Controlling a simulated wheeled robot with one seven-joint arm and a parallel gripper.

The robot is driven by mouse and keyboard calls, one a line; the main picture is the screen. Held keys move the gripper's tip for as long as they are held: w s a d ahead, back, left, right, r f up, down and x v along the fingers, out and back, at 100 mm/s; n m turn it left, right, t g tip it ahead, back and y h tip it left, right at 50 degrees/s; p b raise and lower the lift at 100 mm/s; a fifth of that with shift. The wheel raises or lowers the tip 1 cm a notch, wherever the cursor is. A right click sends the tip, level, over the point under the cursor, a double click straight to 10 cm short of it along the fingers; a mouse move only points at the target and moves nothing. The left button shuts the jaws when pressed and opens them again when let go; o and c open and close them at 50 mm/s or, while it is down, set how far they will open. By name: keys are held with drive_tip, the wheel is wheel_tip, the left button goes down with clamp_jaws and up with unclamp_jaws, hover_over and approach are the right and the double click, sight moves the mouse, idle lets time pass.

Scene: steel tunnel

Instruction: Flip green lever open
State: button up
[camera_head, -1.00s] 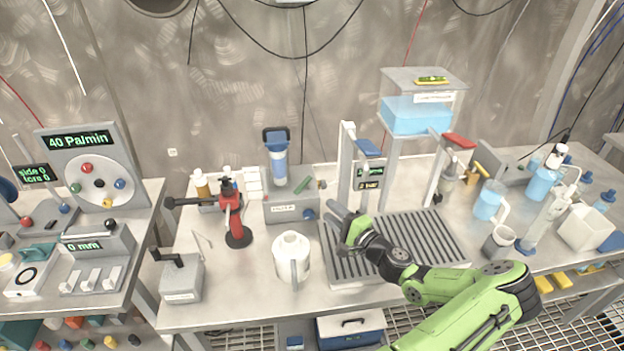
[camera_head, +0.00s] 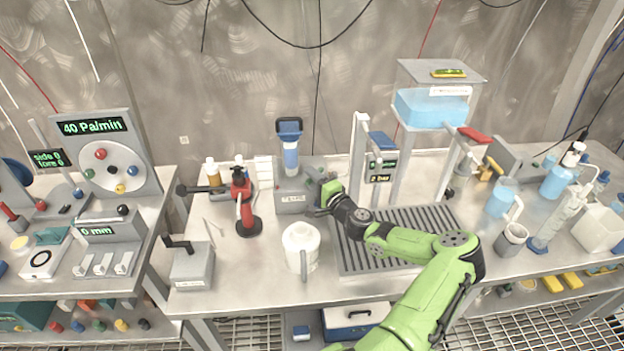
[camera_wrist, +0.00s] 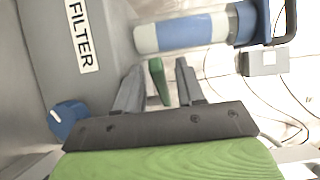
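The green lever (camera_wrist: 159,80) shows in the wrist view as a short, narrow green bar between my two fingers. My gripper (camera_wrist: 160,72) is open, with one finger on each side of the lever and small gaps visible; I cannot tell whether either finger touches it. The lever belongs with the grey filter unit (camera_wrist: 70,60), which has a "FILTER" label and a blue knob (camera_wrist: 69,119). In the head view my gripper (camera_head: 316,209) is at the right side of the filter unit (camera_head: 291,200), and it hides most of the lever there.
A clear and blue filter cartridge (camera_wrist: 185,33) stands close beyond my fingers. A white jug (camera_head: 301,250) stands in front of the unit, and a red hand tool (camera_head: 243,205) to its left. A ribbed drain tray (camera_head: 395,250) lies under my arm.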

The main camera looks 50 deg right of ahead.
drive_tip(key=shift+w, duration=0.15)
clamp_jaws()
drive_tip(key=shift+d+n+y+b, duration=0.1)
drive_tip(key=shift+n+y+b, duration=0.25)
drive_tip(key=shift+y, duration=0.15)
drive_tip(key=n+y+b, duration=0.1)
drive_tip(key=y, duration=0.1)
drive_tip(key=s+n+y+b, duration=0.1)
drive_tip(key=shift+s+d+f+n+y, duration=0.1)
drive_tip(key=shift+d+f+n+y, duration=0.15)
drive_tip(key=shift+y, duration=0.15)
drive_tip(key=shift+s+d+r+n+g+y+b, duration=0.1)
drive_tip(key=shift+s+n+y+b, duration=0.05)
drive_tip(key=shift+n+y+b, duration=0.6)
drive_tip(key=shift+s+d+n+g+y+b, duration=0.1)
drive_tip(key=shift+s+n+y+b, duration=0.3)
drive_tip(key=shift+y, duration=0.6)
drive_tip(key=shift+w+d+r+n+g+y+b, duration=0.1)
drive_tip(key=shift+n+y+b, duration=0.35)
drive_tip(key=shift+y+b, duration=0.35)
drive_tip(key=shift+s, duration=0.1)
